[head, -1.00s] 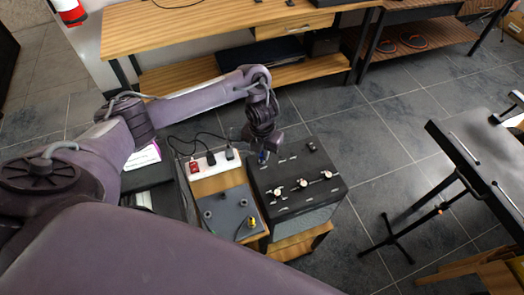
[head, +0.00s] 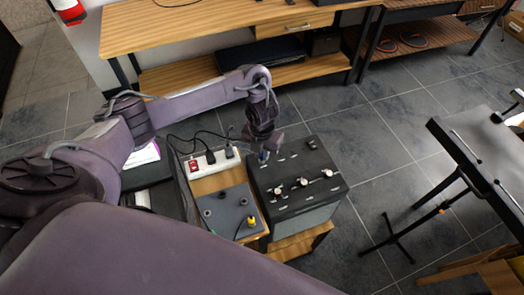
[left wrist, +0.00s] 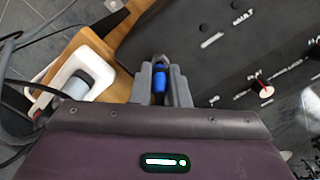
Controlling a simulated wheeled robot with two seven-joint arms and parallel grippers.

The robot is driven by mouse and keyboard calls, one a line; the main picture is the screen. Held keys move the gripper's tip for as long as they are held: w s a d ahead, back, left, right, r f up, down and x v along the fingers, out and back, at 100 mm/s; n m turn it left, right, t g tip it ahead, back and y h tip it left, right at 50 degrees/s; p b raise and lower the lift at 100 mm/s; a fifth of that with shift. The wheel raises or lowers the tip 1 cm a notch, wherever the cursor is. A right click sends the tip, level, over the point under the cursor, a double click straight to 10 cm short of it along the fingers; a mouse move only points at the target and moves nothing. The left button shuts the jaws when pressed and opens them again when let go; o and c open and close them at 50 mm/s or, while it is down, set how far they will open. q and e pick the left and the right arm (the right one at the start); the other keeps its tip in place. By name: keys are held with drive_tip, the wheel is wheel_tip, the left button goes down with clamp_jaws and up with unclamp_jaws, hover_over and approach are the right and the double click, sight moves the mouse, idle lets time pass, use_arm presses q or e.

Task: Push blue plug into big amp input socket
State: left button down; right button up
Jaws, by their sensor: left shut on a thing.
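The big amp (head: 318,205) is a black box with a row of white-marked knobs on its top panel. My left gripper (head: 264,151) is over the back left part of that panel, pointing down. It is shut on the blue plug (left wrist: 159,82), which shows between its fingers in the left wrist view. In the head view only a small blue bit (head: 263,156) of the plug shows below the fingers. The input socket is not clearly visible, and I cannot tell whether the plug tip touches the panel. My right gripper is not in view.
Left of the amp stands a smaller grey box (head: 228,205) with round sockets and a yellow plug (head: 250,221). Behind it lies a white power strip (head: 211,160) with black cables. A wooden bench (head: 175,33) is farther back. A dark stand is at the right.

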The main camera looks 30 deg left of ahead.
use_arm(q)
drive_tip(key=shift+f+b, duration=0.6)
drive_tip(key=shift+f, duration=0.1)
drive_tip(key=shift+s, duration=0.1)
drive_tip(key=c, duration=1.4)
unclamp_jaws()
drive_tip(key=shift+o, duration=0.5)
drive_tip(key=shift+s, duration=0.1)
drive_tip(key=r+p, duration=0.1)
drive_tip(key=r, duration=0.2)
drive_tip(key=r+p, duration=0.2)
drive_tip(key=r, duration=0.2)
drive_tip(key=shift+w+a, duration=0.2)
drive_tip(key=shift+r, duration=0.5)
drive_tip(key=shift+s+f, duration=0.1)
